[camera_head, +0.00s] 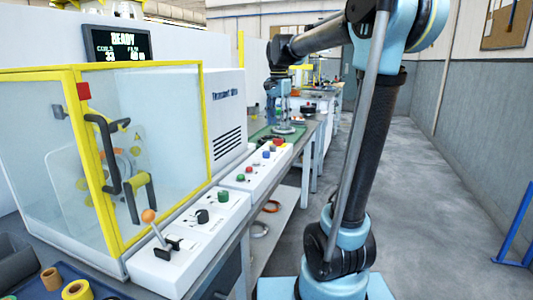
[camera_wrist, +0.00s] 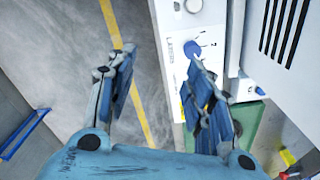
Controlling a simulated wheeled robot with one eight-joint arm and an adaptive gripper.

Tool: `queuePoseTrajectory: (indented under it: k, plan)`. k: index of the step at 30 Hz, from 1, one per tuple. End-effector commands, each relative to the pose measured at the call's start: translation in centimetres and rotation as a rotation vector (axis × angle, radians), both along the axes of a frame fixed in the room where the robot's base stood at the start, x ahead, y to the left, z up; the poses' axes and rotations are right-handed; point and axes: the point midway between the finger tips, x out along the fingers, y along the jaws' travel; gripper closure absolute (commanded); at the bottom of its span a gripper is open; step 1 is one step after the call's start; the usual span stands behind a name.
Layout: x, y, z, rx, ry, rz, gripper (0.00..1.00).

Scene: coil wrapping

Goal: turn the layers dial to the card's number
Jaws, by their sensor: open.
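The layers dial (camera_wrist: 192,49) is a blue knob on a white panel in the wrist view, with a rotated label and small marks beside it. Its exact setting is too small to read. In the head view a blue knob (camera_head: 266,154) on the far control panel looks like the same dial. My gripper (camera_wrist: 160,58) is open and empty. Its right finger overlaps the panel edge just below the dial in the picture; I cannot tell whether it touches. In the head view my gripper (camera_head: 275,108) hangs beyond the panel. I cannot make out the card.
The white control panel (camera_head: 256,173) also carries red and green knobs. A nearer panel (camera_head: 190,245) has an orange-tipped lever (camera_head: 148,215) and a black knob (camera_head: 202,216). A yellow-framed guard (camera_head: 92,165) stands left. A display (camera_head: 118,43) reads READY.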

Motion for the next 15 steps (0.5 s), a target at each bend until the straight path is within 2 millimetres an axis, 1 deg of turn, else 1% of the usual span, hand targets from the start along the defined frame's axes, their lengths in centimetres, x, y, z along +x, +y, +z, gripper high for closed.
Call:
queuePoseTrajectory:
  k: [1, 3, 6, 10, 13, 15]
  plan:
    - [1.5, 1.0, 0.6, -0.002, 0.008, -0.028, 0.52]
    - [3.0, 2.0, 1.2, -0.004, 0.016, -0.07, 0.52]
    - [4.6, 3.2, 1.7, -0.007, 0.025, -0.119, 0.52]
    - [5.9, 4.2, 2.1, -0.01, 0.033, -0.157, 0.52]
    - [6.2, 4.5, 2.1, -0.011, 0.035, -0.172, 0.52]
    - [6.3, 4.5, 1.8, -0.012, 0.036, -0.175, 0.52]
